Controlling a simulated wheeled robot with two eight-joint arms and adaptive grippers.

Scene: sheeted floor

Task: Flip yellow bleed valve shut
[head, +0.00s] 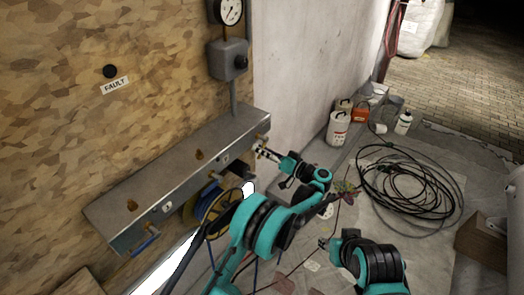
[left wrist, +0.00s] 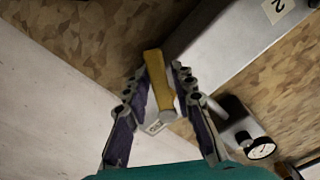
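The yellow valve handle (left wrist: 157,80) stands between the two fingers of my left gripper (left wrist: 157,88) in the left wrist view. Both fingers are spread, with a visible gap on at least part of each side of the handle. In the head view my left gripper (head: 260,150) is at the right end of the grey metal manifold box (head: 190,160), and the yellow handle is small and hard to make out there. My right gripper (head: 324,243) is low in the head view, away from the box; its fingers are too small to judge.
A gauge (head: 230,11) and a grey junction box (head: 228,60) are on the wall above the manifold. A blue-handled valve (head: 146,243) is at its left end.

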